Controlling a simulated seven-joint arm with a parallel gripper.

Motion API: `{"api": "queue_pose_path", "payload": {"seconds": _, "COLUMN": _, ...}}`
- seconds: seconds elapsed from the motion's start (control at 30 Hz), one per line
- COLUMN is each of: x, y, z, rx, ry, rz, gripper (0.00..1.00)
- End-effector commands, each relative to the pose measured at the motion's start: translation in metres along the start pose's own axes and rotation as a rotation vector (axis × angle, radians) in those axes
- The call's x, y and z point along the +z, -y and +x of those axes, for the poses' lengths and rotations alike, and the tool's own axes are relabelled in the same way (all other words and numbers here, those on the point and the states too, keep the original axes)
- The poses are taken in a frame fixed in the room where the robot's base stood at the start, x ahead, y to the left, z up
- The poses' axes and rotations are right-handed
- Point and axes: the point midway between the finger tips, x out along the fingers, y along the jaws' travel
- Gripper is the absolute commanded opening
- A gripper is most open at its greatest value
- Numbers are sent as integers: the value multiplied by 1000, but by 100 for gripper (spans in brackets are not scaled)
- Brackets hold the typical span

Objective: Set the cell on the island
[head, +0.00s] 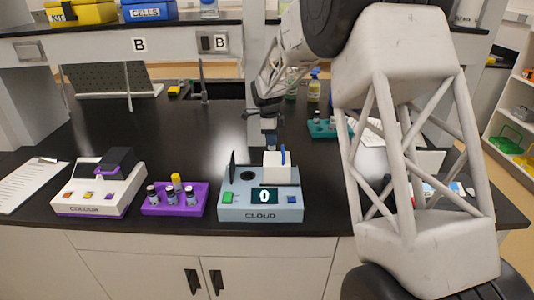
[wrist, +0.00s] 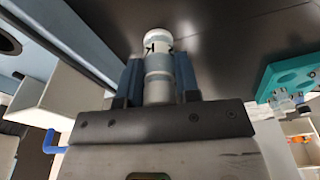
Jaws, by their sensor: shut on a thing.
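My gripper (head: 268,122) is above the black bench, just behind the pale blue CLOUD meter (head: 228,211). In the wrist view its two blue fingers (wrist: 158,72) are shut on the cell (wrist: 158,62), a clear vial with a white cap. The cell's lower part is hidden by the gripper body. In the head view the held cell is too small to make out clearly. The CLOUD meter has a dark round well (head: 247,174), a raised dark flap, a white block (head: 280,168) and a display reading 0. Nothing in view is labelled as the island.
A purple rack (head: 154,210) with several vials and a COLOUR meter (head: 80,200) stand to the left. A teal rack (head: 318,131) stands behind, to the right; it also shows in the wrist view (wrist: 285,75). A clipboard (head: 28,184) lies far left. The bench middle is clear.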

Motion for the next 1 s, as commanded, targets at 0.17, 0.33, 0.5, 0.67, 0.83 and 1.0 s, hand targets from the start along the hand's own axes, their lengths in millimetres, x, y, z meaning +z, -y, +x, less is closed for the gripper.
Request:
{"api": "queue_pose_path", "payload": {"seconds": 0.17, "x": 2, "y": 0, "z": 15, "rx": -1, "ry": 0, "rz": 0, "gripper": 7}}
{"api": "queue_pose_path", "payload": {"seconds": 0.33, "x": 2, "y": 0, "z": 17, "rx": -1, "ry": 0, "rz": 0, "gripper": 7}}
{"api": "queue_pose_path", "payload": {"seconds": 0.5, "x": 2, "y": 0, "z": 17, "rx": -1, "ry": 0, "rz": 0, "gripper": 7}}
{"api": "queue_pose_path", "payload": {"seconds": 0.67, "x": 3, "y": 0, "z": 25, "rx": 1, "ry": -1, "rz": 0, "gripper": 7}}
{"api": "queue_pose_path", "payload": {"seconds": 0.83, "x": 5, "y": 0, "z": 44, "rx": 1, "ry": -1, "rz": 0, "gripper": 7}}
{"api": "queue_pose_path", "payload": {"seconds": 1.0, "x": 6, "y": 0, "z": 54, "rx": 0, "ry": 0, "rz": 0, "gripper": 7}}
